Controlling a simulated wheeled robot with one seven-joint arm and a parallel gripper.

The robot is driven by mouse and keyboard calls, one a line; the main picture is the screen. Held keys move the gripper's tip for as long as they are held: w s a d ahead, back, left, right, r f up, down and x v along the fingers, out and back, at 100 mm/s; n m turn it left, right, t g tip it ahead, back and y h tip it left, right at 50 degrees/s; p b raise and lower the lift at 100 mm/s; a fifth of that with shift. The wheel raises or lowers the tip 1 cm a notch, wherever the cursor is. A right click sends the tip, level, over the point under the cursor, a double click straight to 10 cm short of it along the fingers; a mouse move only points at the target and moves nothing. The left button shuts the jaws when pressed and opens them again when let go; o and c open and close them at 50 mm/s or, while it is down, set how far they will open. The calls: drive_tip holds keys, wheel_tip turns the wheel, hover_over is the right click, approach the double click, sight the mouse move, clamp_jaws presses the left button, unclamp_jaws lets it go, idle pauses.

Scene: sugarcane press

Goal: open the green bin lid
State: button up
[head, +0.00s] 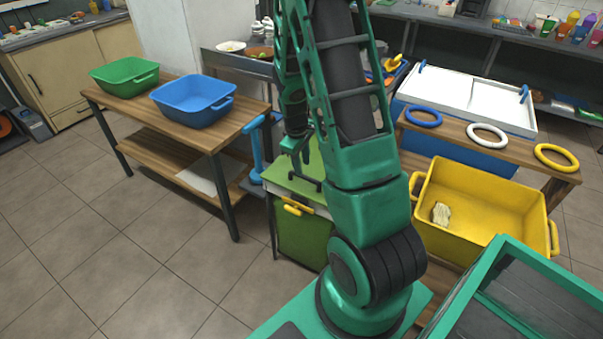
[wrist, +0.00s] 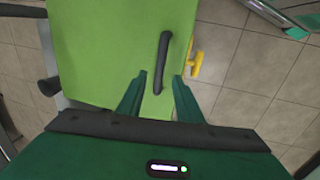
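The green bin (head: 305,237) stands in the middle of the head view, with a flat light-green lid (wrist: 105,50) on top that looks closed. A black bar handle (wrist: 164,55) is on the lid, and a yellow latch (wrist: 195,66) is at its edge; the latch also shows on the bin's front in the head view (head: 297,207). My gripper (wrist: 159,75) is open above the lid. Its two green fingertips lie on either side of the handle's near end in the wrist view, apart from it. I cannot tell the exact height. My arm partly hides the bin in the head view.
A wooden table with a green tub (head: 125,77) and a blue tub (head: 194,102) stands to the left. To the right are a yellow crate (head: 480,205) and a wooden shelf with blue, white and yellow rings (head: 556,157). The tiled floor at front left is clear.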

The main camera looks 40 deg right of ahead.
sight(303, 176)
drive_tip(key=shift+w+d+f, duration=0.1)
drive_tip(key=shift+d+f, duration=0.05)
drive_tip(key=shift+f, duration=0.7)
drive_tip(key=shift+d+f, duration=0.2)
drive_tip(key=shift+f, duration=0.65)
drive_tip(key=shift+w+d+f, duration=0.1)
drive_tip(key=shift+d+f, duration=0.05)
drive_tip(key=shift+f, duration=0.7)
clamp_jaws()
